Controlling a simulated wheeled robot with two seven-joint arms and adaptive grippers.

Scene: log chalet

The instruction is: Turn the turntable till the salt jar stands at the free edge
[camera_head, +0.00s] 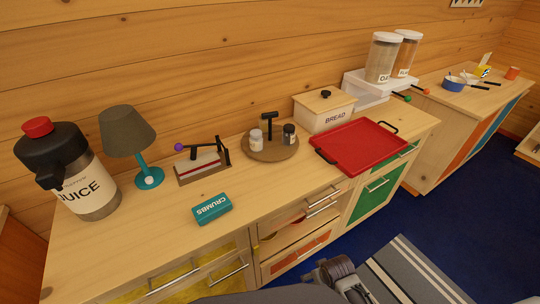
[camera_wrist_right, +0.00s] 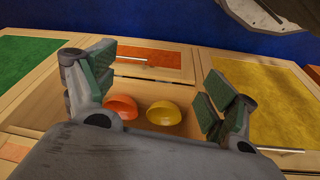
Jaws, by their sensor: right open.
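The round brown turntable (camera_head: 272,153) stands on the wooden counter, with a dark T-shaped handle (camera_head: 269,120) rising from it. A jar with a white lid and pale contents (camera_head: 256,142) stands on its left side. A jar with a dark lid and dark contents (camera_head: 289,136) stands on its right side. The jar labels are too small to read, so I cannot confirm which is salt. My right gripper (camera_wrist_right: 155,92) is open and empty in the right wrist view, away from the turntable. My left gripper is not in view.
A bread box (camera_head: 324,113) and red tray (camera_head: 362,148) stand right of the turntable. Orange (camera_wrist_right: 124,107) and yellow (camera_wrist_right: 163,117) bowls show beyond my right fingers. Counter before the turntable is clear.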

